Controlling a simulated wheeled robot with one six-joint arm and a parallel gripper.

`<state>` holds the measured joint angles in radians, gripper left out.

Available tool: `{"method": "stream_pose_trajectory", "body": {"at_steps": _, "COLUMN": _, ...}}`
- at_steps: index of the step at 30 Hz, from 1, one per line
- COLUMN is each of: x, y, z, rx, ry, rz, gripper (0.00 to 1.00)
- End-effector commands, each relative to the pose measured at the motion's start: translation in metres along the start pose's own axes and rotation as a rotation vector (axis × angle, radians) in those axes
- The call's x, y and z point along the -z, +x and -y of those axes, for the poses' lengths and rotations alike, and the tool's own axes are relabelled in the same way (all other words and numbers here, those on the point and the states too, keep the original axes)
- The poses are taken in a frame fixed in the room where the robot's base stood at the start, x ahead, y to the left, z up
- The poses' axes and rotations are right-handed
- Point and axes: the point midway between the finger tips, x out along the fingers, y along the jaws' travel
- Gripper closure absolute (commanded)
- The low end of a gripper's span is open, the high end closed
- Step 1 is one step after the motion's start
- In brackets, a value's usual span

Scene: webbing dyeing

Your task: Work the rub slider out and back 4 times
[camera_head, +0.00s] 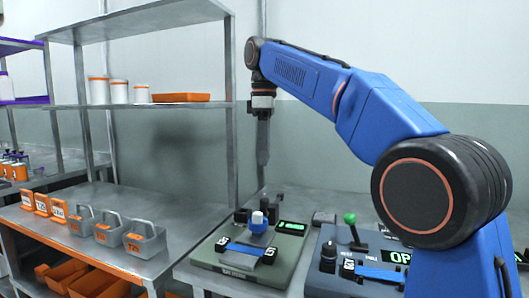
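A grey-green bench device (215,256) stands at the front of the worktop. On it sits a blue block with a white-topped knob (257,220), which looks like the rub slider. A blue strip (246,249) lies across the device in front of the knob, with dark clamps at its ends. My gripper (262,160) points down, well above the knob and apart from it, touching nothing. Its fingers show edge-on as one narrow shape, so I cannot tell whether they are open or shut.
A second device (320,272) with a green-balled lever (350,218) stands to the right, partly behind my arm. A metal shelf rack (150,105) with white tubs and an orange tray (181,97) rises at left. Grey caddies (145,243) stand on the left bench.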

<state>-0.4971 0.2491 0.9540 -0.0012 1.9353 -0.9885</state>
Motion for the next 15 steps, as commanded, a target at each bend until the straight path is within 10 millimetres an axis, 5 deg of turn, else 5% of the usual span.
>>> {"method": "stream_pose_trajectory", "body": {"at_steps": 4, "x": 0.0, "y": 0.0, "z": 0.0, "rx": 0.0, "ry": 0.0, "rz": 0.0, "gripper": 0.62}}
{"method": "stream_pose_trajectory", "body": {"at_steps": 9, "x": -0.005, "y": 0.005, "z": -0.004, "rx": 0.021, "ry": 0.017, "rz": -0.02, "gripper": 1.0}}
{"method": "stream_pose_trajectory", "body": {"at_steps": 15, "x": -0.031, "y": 0.024, "z": -0.026, "rx": 0.119, "ry": 0.108, "rz": -0.138, "gripper": 1.0}}
